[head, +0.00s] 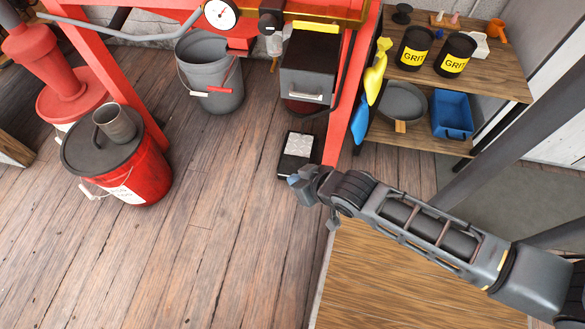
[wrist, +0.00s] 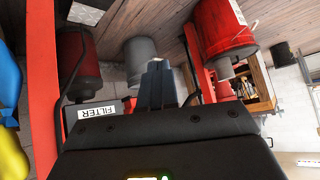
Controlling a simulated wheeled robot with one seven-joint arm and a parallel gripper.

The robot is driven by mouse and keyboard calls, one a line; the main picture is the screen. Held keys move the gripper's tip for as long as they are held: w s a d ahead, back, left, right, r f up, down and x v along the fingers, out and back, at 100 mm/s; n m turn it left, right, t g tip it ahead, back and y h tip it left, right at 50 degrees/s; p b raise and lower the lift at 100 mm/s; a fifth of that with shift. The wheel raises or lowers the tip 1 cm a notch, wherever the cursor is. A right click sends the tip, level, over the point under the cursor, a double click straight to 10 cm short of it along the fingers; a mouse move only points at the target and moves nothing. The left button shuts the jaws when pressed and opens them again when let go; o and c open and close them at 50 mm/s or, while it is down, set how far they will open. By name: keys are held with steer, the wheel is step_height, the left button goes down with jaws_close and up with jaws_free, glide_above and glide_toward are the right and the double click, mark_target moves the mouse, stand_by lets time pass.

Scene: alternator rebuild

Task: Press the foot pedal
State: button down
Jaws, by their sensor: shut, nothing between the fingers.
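The foot pedal (head: 298,153) is a low black unit with a pale metal tread plate. It lies on the wood floor beside a red upright, below a dark box. My gripper (head: 293,181) shows just in front of the pedal in the head view, apart from its tread; its height above the floor is hard to judge. In the wrist view my gripper (wrist: 157,64) is shut and empty, fingers together. A pale plate that looks like the pedal's tread (wrist: 86,13) shows at the top left there, away from the fingertips.
A dark box (head: 309,70) hangs over the pedal, beside a red upright (head: 350,100). A grey bucket (head: 207,75) and a red bucket (head: 135,170) stand to the left. A wooden shelf (head: 500,85) is at right. The floor (head: 215,235) front left is clear.

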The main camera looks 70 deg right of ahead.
steer(key=w+d+f+m+g+b, duration=0.4)
steer(key=d+f+b, duration=0.1)
steer(key=d+f, duration=0.6)
steer(key=m+g+y+b, duration=0.2)
steer(key=m+g+b, duration=0.15)
steer(key=m, duration=0.25)
glide_above(296, 169)
steer(key=a, duration=0.2)
step_height(296, 169, down, 7)
steer(key=shift+r+b, duration=0.15)
steer(key=shift+b, duration=0.2)
steer(key=f+b, duration=0.2)
steer(key=f, duration=0.2)
steer(key=d+f+b, duration=0.1)
steer(key=f+b, duration=0.1)
steer(key=f, duration=0.2)
steer(key=f+b, duration=0.2)
steer(key=f, duration=0.3)
steer(key=shift+d+b, duration=0.25)
steer(key=shift+b, duration=0.1)
steer(key=shift+a+f, duration=0.1)
steer(key=shift+f, duration=0.25)
